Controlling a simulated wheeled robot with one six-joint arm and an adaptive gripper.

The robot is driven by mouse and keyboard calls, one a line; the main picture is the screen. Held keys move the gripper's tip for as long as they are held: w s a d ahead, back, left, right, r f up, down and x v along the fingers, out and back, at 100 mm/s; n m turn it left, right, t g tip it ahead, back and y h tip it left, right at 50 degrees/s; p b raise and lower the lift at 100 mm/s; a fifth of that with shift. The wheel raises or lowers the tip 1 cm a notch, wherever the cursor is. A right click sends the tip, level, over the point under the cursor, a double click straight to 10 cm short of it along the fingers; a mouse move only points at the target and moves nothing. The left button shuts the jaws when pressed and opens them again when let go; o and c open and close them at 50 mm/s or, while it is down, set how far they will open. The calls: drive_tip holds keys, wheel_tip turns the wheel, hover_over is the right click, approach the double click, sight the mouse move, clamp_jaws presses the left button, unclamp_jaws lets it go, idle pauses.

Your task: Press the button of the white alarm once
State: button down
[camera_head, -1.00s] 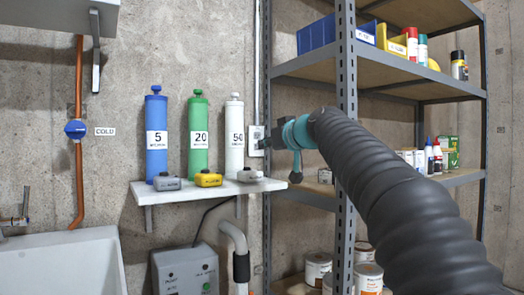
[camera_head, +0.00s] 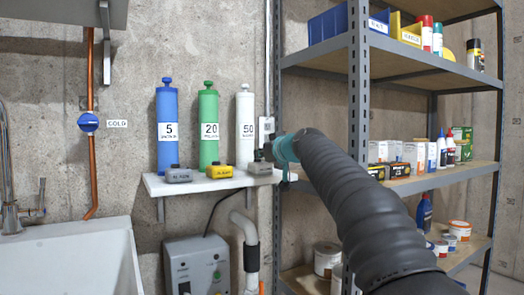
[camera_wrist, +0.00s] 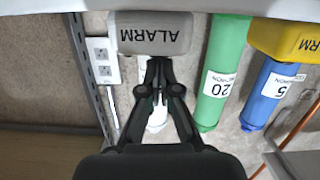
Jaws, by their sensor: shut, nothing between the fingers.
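The white alarm (camera_head: 259,168) is a pale box at the right end of the white wall shelf (camera_head: 205,188). In the wrist view the pale box marked ALARM (camera_wrist: 150,33) appears upside down, just beyond my fingertips. My gripper (camera_wrist: 159,68) is shut and empty, its fingers overlapping the white cylinder in that view. In the head view my gripper (camera_head: 267,152) is seen just above the white alarm, partly hidden by my own arm. I cannot tell whether the tips touch it. The alarm's button is not clearly visible.
A yellow alarm (camera_head: 219,171) and a grey alarm (camera_head: 178,175) stand to the left on the shelf. Blue (camera_head: 167,110), green (camera_head: 208,108) and white (camera_head: 245,105) cylinders stand behind.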

idle(0.3)
drive_tip(key=shift+w+f+b, duration=0.1)
drive_tip(key=shift+f+b, duration=0.95)
drive_tip(key=shift+b, duration=0.05)
drive_tip(key=shift+f, duration=0.15)
drive_tip(key=r+p, duration=0.2)
drive_tip(key=r, duration=0.1)
drive_tip(key=r+p, duration=0.1)
drive_tip(key=r, duration=0.1)
drive_tip(key=shift+s+r+p, duration=0.15)
drive_tip(key=shift+s+p, duration=0.1)
drive_tip(key=shift+p, duration=0.15)
drive_tip(key=b+v, duration=0.3)
drive_tip(key=v, duration=0.7)
drive_tip(key=shift+s, duration=0.15)
